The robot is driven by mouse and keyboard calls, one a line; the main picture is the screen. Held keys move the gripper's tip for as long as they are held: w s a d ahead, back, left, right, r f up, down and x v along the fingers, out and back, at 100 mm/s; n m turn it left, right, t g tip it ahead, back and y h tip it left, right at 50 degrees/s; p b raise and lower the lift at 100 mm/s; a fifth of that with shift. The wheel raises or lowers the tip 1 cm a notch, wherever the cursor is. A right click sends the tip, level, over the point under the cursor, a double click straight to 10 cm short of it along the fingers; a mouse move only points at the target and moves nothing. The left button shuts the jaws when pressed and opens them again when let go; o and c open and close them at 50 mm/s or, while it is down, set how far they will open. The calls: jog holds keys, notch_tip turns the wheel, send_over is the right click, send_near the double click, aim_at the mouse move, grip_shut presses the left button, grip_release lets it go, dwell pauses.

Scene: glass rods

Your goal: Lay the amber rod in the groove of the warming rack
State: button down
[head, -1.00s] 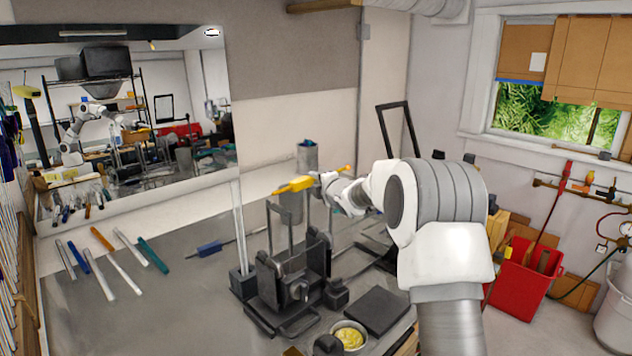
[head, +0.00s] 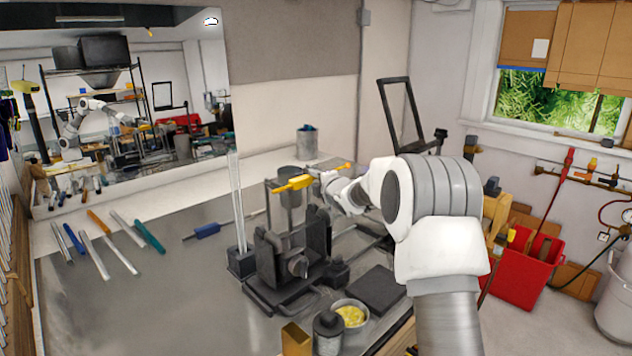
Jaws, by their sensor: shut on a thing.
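My gripper (head: 322,180) is shut on an amber-yellow rod (head: 296,183). The rod is about level, tilted slightly up to the right. It sticks out on both sides of the jaws, with its other end (head: 346,168) to the right. The dark stand with upright plates, apparently the warming rack (head: 290,250), is on the bench below the gripper. In the picture the rod crosses the tops of the rack's thin uprights. I cannot tell whether it touches them. The groove cannot be made out.
Several rods lie on the bench (head: 150,290) at left, among them an orange one (head: 98,221) and a teal one (head: 150,237). A blue-handled tool (head: 206,230) lies left of the rack. A bowl (head: 350,314), a dark jar (head: 327,335) and a black slab (head: 377,290) are in front.

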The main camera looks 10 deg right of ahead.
jog(key=shift+c, duration=2.3)
grip_release()
jog(key=b+v, duration=0.3)
jog(key=v, duration=1.4)
jog(key=shift+s, duration=0.25)
jog(key=shift+r, duration=0.2)
